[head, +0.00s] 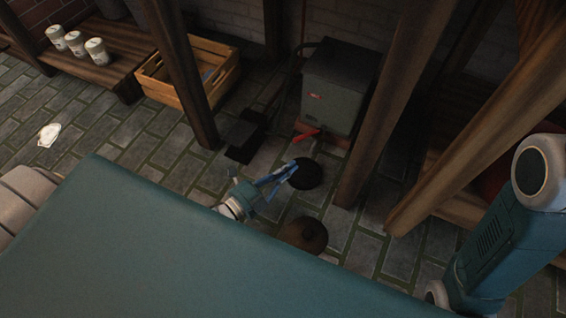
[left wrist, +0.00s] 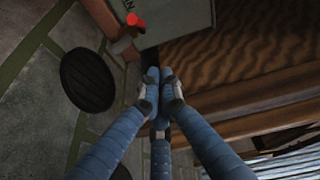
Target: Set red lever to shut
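The red lever (head: 306,134) sticks out at the lower front of a dark grey box-shaped machine (head: 345,85) in the head view. In the left wrist view the lever's red end (left wrist: 135,20) shows near the top, left of centre. My left gripper (head: 291,166) is just in front of and below the lever, apart from it. In the left wrist view its blue fingers (left wrist: 159,76) come together at the tips with nothing between them. My right gripper is out of view; only my right arm shows at the right.
A dark round disc (head: 312,173) lies on the floor beside the left gripper. A brown rounded object (head: 304,235) is nearer. A wooden post (head: 375,140) stands right of the machine. A wooden crate (head: 165,88) stands at the left. The tiled floor left of the gripper is mostly clear.

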